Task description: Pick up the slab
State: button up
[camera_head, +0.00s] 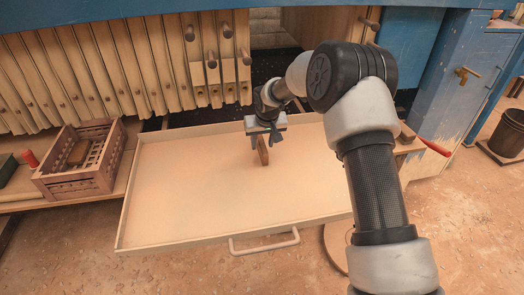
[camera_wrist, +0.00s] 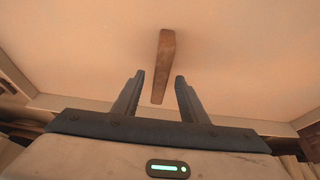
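The slab (camera_head: 263,151) is a small brown wooden block standing on the pale tray (camera_head: 200,190). It also shows in the wrist view (camera_wrist: 163,65), narrow and long, ahead of the fingertips. My gripper (camera_head: 266,143) is just above and beside the slab, toward the back of the tray. In the wrist view my gripper (camera_wrist: 158,78) has its two dark fingers apart, with the near end of the slab showing in the gap between them. Nothing is clamped. I cannot tell whether a finger touches the slab.
A brown slatted crate (camera_head: 84,160) with a block inside stands left of the tray, near a red object (camera_head: 30,159). Wooden plates (camera_head: 90,65) hang behind. A red lever (camera_head: 433,147) and blue cabinet (camera_head: 465,75) are at right. The tray is otherwise bare.

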jog(key=shift+x, duration=0.9)
jog(key=shift+f+b, duration=0.2)
jog(key=shift+b, duration=0.15)
grip_shut()
